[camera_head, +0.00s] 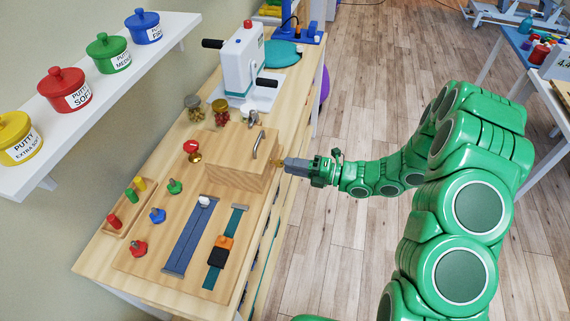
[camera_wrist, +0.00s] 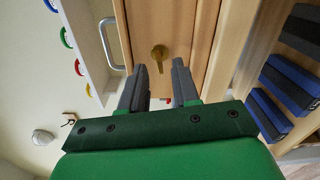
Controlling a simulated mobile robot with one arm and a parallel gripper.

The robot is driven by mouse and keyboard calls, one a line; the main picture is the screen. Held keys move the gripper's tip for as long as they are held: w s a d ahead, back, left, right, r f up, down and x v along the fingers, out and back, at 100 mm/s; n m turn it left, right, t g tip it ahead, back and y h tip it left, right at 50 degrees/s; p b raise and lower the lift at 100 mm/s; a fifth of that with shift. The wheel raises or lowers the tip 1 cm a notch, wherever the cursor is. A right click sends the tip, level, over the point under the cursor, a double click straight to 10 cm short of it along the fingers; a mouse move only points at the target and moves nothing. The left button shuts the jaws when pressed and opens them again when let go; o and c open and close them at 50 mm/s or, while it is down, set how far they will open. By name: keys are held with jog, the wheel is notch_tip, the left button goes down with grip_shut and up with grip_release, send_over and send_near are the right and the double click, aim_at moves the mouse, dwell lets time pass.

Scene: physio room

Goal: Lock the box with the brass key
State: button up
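A light wooden box (camera_head: 222,152) with a silver handle (camera_head: 258,145) on its lid sits on the activity board; the lid looks closed. The brass key (camera_wrist: 158,52) sticks out of the box's front face, bow towards me; in the head view it is a small gold spot (camera_head: 278,163) at the right side of the box. My gripper (camera_head: 286,164) is right in front of this face. In the wrist view my gripper (camera_wrist: 159,68) has its two grey fingers apart, with the key just ahead between them and no visible contact. The keyhole is hidden behind the key.
Two jars (camera_head: 220,112) and a white hand-crank device (camera_head: 243,62) stand behind the box. A shelf with putty pots (camera_head: 64,90) hangs at left. Floor (camera_head: 340,130) is clear right of the table.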

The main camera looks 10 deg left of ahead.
aim_at(278, 163)
jog(key=shift+a, duration=1.4)
jog(key=shift+c, duration=0.2)
grip_shut()
